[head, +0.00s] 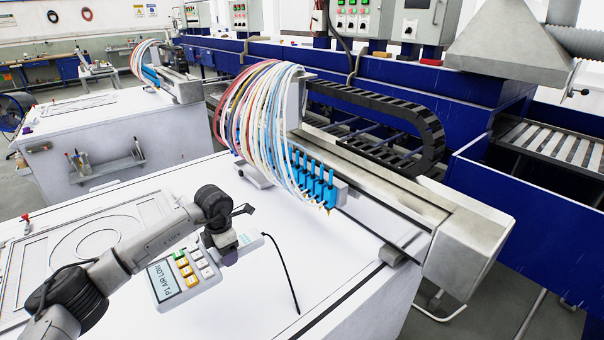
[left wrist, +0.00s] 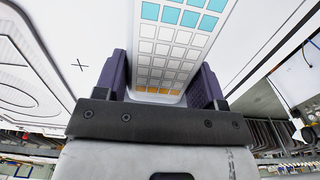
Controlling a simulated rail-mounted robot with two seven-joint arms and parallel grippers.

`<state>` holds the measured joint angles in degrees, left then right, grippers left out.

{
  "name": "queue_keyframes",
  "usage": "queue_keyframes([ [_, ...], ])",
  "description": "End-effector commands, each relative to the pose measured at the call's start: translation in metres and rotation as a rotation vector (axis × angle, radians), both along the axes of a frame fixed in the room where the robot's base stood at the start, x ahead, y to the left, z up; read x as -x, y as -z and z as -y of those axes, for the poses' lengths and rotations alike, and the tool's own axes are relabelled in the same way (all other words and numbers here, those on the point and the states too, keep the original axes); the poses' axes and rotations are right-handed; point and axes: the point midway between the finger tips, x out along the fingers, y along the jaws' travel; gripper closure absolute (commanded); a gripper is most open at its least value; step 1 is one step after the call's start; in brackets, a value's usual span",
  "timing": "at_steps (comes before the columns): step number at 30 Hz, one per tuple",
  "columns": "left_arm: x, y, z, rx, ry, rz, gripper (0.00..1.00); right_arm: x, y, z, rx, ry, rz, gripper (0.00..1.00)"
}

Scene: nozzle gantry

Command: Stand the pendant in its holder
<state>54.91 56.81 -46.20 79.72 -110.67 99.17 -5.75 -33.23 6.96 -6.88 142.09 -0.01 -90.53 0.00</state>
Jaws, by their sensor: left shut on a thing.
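The pendant (head: 250,243) is a flat white handset with a black cable running from its far end, over the white table in the head view. In the left wrist view the pendant (left wrist: 163,50) shows teal, white and orange keys. My left gripper (head: 236,249) is shut on its near end, with dark purple fingers (left wrist: 160,82) on both sides. The pendant looks roughly flat, not upright; whether it touches the table is unclear. I cannot make out its holder in either view. My right gripper is not in view.
A grey panel (head: 172,280) reading "P1 AIR LOW", with coloured buttons, sits just left of the gripper. Blue nozzles (head: 318,185) with looping hoses hang from the gantry rail (head: 400,205) behind. The white table (head: 330,265) is clear right of the pendant, except for its cable.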

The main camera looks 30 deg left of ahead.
Motion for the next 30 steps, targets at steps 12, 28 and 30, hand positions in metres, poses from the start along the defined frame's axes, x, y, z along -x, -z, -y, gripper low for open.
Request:
queue_keyframes([
  [12, 0.0, -0.003, 0.002, 0.0, 0.309, 0.002, 0.87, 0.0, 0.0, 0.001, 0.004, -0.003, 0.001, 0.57],
  [28, 0.014, -0.004, 0.05, -0.002, 1.475, 0.003, 0.87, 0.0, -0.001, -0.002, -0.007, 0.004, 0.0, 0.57],
  [30, 0.019, 0.0, 0.065, -0.002, 1.638, 0.003, 0.87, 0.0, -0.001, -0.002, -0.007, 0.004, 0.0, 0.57],
])
